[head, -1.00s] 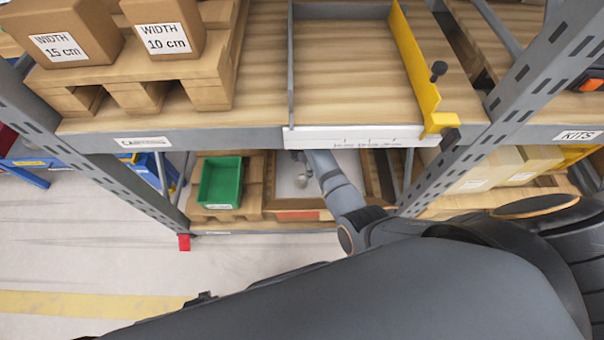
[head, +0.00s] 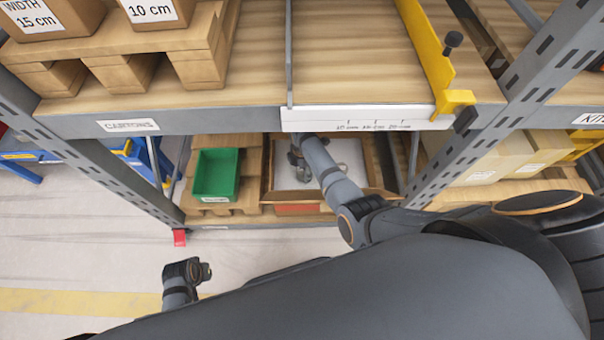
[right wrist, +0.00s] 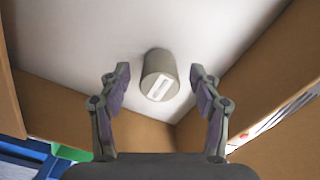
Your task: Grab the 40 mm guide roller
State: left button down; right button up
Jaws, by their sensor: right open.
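The guide roller is a short grey-beige cylinder with a white label (right wrist: 158,75). It is on the white floor of an open cardboard box, whose brown wall (right wrist: 50,112) shows in the right wrist view. My right gripper (right wrist: 160,73) is open, with one finger on each side of the roller and a gap at both sides. In the head view the right gripper (head: 297,160) reaches down into the box (head: 268,188) on the lower shelf, partly hidden by the upper shelf edge. My left gripper's fingers do not show.
A green bin (head: 215,174) stands left of the box. The upper shelf's front edge (head: 215,122) lies just above my right arm. A grey rack post (head: 475,140) stands at the right. Beige cartons (head: 490,163) are beyond it.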

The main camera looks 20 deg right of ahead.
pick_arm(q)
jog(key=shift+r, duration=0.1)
pick_arm(e)
jog(key=shift+c, duration=0.4)
jog(key=c, duration=1.2)
jog(key=shift+c, duration=0.2)
